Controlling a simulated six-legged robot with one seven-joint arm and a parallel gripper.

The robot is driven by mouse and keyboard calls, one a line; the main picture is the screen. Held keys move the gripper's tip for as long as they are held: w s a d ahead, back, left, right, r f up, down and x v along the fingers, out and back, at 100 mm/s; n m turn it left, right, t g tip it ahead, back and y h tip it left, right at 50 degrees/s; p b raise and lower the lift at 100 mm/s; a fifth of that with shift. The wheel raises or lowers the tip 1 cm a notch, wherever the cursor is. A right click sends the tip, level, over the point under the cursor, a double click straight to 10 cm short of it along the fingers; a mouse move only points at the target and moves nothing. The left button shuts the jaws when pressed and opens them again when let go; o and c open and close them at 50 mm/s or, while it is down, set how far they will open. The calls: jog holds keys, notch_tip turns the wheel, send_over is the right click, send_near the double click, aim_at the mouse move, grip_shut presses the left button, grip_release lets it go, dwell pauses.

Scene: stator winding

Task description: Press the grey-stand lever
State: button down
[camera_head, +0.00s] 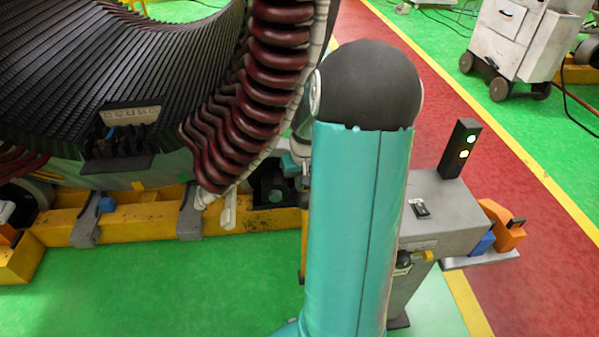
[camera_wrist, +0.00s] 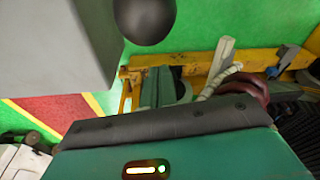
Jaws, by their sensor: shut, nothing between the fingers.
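The grey stand (camera_head: 445,215) is right of centre in the head view, partly behind my teal arm. A small dark knob (camera_head: 404,262) shows low on its near side, beside my arm. In the wrist view a grey block (camera_wrist: 60,50), which looks like the stand, fills the upper left. A dark rounded knob (camera_wrist: 145,20), which may be the lever's end, hangs beside it at the top edge. My gripper (camera_wrist: 165,122) shows as a dark bar over a teal housing across the bottom of the wrist view, shut and empty. It appears apart from the knob. My arm hides the gripper in the head view.
The large stator (camera_head: 110,70) with dark red coils (camera_head: 275,60) fills the left on a yellow base (camera_head: 150,222). Green floor (camera_head: 150,295) is clear in front.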

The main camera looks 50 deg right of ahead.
jog(key=shift+s+a+r, duration=0.2)
jog(key=shift+s+a, duration=0.15)
jog(key=shift+s, duration=0.3)
jog(key=shift+s+a+r, duration=0.15)
jog(key=shift+s+a, duration=0.2)
jog(key=shift+s, duration=0.25)
jog(key=shift+s+a, duration=0.15)
jog(key=shift+s, duration=0.05)
